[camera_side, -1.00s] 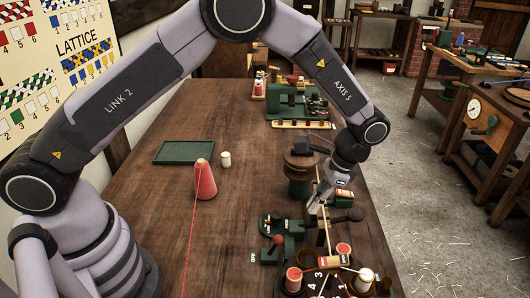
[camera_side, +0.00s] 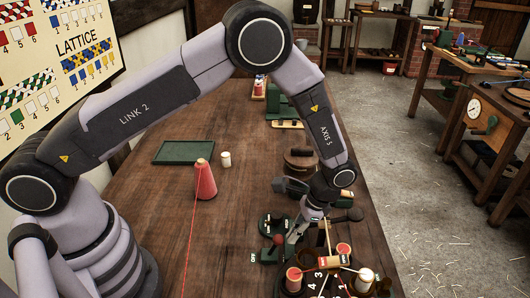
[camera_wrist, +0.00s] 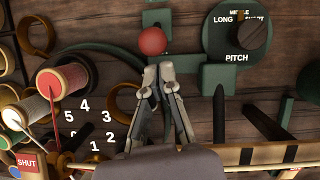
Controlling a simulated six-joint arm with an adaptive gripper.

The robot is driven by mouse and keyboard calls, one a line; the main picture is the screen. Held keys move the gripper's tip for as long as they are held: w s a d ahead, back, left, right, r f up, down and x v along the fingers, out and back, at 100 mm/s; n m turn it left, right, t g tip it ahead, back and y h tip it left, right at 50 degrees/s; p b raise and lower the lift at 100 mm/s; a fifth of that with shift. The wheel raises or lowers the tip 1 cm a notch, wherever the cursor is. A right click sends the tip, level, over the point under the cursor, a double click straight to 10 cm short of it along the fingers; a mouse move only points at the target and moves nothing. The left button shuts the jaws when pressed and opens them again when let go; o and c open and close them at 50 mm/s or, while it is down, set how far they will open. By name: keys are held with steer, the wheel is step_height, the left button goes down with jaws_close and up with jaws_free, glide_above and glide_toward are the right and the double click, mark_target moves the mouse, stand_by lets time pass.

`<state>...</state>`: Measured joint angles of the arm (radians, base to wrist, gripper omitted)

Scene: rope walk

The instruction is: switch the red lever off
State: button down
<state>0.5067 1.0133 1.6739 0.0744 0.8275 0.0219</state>
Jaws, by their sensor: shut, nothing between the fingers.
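The red lever shows as a red ball knob (camera_side: 278,240) on a dark green mount, with a small white label at its left. In the wrist view the red knob (camera_wrist: 152,41) is just beyond my fingertips. My gripper (camera_side: 291,239) is shut and empty, pointing down just right of the knob. In the wrist view my gripper's tips (camera_wrist: 159,70) are together, close to the knob; I cannot tell whether they touch it. The lever's stem is mostly hidden under the knob.
A green pitch dial (camera_wrist: 237,31) with a black knob is right of the lever. Spools, including a red one (camera_wrist: 62,79), and a numbered black plate (camera_wrist: 92,122) lie at the left.

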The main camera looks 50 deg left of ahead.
steer(key=shift+s+a+r+t+h, duration=0.4)
steer(key=shift+t+h, duration=0.2)
steer(key=shift+h, duration=0.1)
steer(key=shift+s+a+r+t+h, duration=0.15)
steer(key=shift+s+a+t+h, duration=0.15)
steer(key=shift+t+h, duration=0.1)
steer(key=shift+s+a+r, duration=0.3)
steer(key=shift+s+a, duration=1.05)
steer(key=shift+s, duration=0.1)
steer(key=shift+a, duration=0.1)
step_height(320, 180, up, 10)
steer(key=s+a, duration=0.1)
steer(key=a, duration=0.1)
steer(key=shift+s+f, duration=0.15)
steer(key=shift+s, duration=0.1)
steer(key=shift+a, duration=0.1)
